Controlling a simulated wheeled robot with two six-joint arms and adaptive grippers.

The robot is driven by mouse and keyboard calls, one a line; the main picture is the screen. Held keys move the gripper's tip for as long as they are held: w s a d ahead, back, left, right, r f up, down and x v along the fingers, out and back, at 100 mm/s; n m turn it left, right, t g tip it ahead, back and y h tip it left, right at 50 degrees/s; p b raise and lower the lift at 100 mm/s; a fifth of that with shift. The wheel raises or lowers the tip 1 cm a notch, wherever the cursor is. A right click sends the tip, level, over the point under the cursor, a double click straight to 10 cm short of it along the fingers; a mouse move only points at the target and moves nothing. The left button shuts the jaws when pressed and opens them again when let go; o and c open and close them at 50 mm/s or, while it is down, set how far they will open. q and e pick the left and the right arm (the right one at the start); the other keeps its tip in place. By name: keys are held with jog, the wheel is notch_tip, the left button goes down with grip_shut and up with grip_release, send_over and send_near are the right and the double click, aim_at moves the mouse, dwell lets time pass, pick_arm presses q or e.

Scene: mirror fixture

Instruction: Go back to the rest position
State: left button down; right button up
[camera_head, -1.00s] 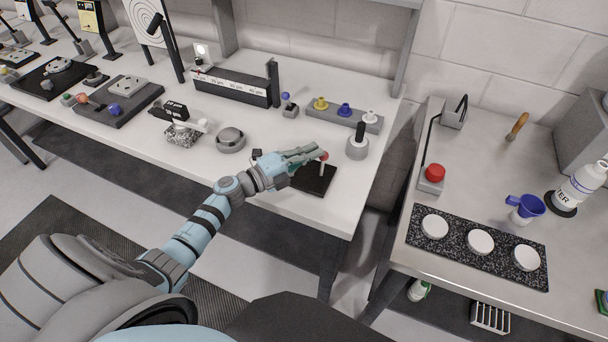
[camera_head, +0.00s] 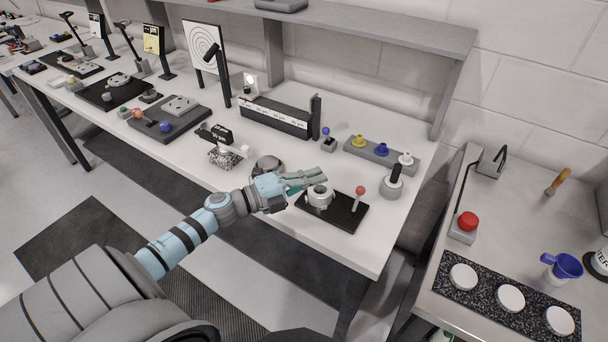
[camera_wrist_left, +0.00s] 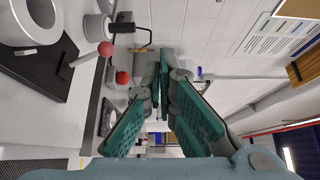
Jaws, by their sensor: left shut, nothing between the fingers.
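My left gripper (camera_head: 318,180) is shut and empty in the head view. It hovers above the table, beside the grey round mount (camera_head: 319,196) on the mirror fixture's black base (camera_head: 347,218). A red ball knob (camera_head: 360,190) stands on a pale stem at the base's right part. In the left wrist view my teal fingers (camera_wrist_left: 166,62) come together at the far end with nothing held. The round mount (camera_wrist_left: 36,22), black base (camera_wrist_left: 45,72) and knob (camera_wrist_left: 105,48) lie to their left. My right gripper is in neither current view.
A grey cylinder with a black handle (camera_head: 393,184) stands right of the fixture. A block with coloured knobs (camera_head: 381,155) and a long black rail (camera_head: 275,119) are behind. A round grey piece (camera_head: 267,167) lies close behind the left wrist. The side bench (camera_head: 500,240) stands right, past a gap.

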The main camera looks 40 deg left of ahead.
pick_arm(q)
jog(key=shift+s+a+r, duration=0.65)
jog(key=shift+s, duration=0.15)
